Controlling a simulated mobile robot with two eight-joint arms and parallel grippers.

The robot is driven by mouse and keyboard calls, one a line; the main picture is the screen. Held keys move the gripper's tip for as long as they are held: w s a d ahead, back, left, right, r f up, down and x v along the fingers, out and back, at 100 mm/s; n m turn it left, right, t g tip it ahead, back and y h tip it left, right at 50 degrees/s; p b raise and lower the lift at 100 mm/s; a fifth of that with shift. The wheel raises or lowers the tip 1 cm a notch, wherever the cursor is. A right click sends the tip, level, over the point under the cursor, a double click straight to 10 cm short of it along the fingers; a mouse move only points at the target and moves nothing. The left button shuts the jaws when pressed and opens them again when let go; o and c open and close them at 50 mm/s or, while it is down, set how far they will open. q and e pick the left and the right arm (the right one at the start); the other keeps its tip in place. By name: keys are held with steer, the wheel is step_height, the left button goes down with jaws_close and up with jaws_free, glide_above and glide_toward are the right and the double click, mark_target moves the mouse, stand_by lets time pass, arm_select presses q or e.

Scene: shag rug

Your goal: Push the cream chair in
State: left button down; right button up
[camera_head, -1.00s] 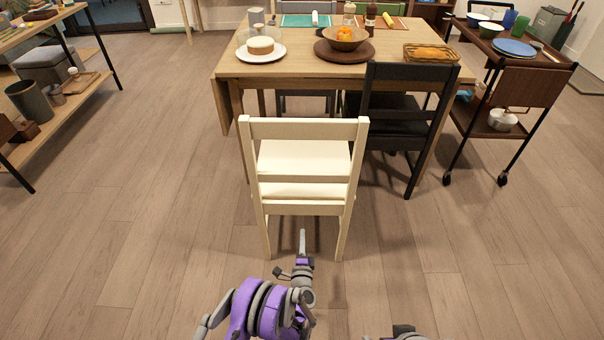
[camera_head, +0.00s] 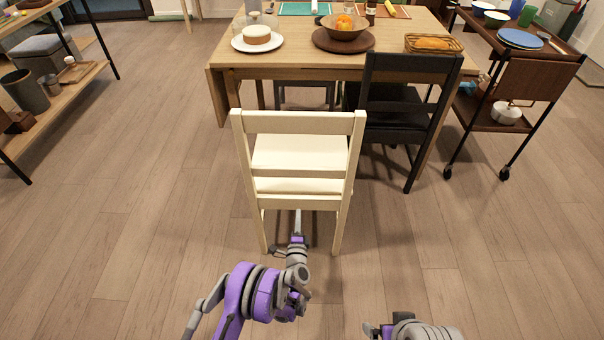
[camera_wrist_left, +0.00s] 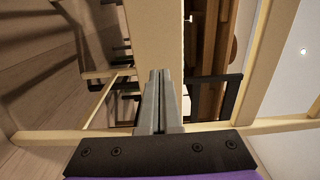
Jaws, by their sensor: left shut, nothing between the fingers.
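The cream chair (camera_head: 305,185) stands upright at the table's near side, its back toward me. Its seat is short of the table's front edge, with floor showing between. My left gripper (camera_head: 298,222) is shut and empty, pointing forward low behind the chair, between its rear legs. In the left wrist view, the shut fingers (camera_wrist_left: 160,105) reach in among the chair's pale bars (camera_wrist_left: 275,125). I cannot tell whether they touch the chair. My right gripper is out of view; only part of my right arm shows at the bottom edge.
The wooden table (camera_head: 290,68) holds a cake on a plate (camera_head: 257,39), a fruit bowl (camera_head: 345,32) and a bread basket (camera_head: 433,43). A black chair (camera_head: 400,110) stands right of the cream one. A cart (camera_head: 530,85) is at right, shelves (camera_head: 60,95) at left.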

mark_target(299, 204)
arm_select(q)
steer(key=shift+w, duration=2.35)
steer(key=shift+w, duration=2.55)
steer(key=shift+a, duration=0.1)
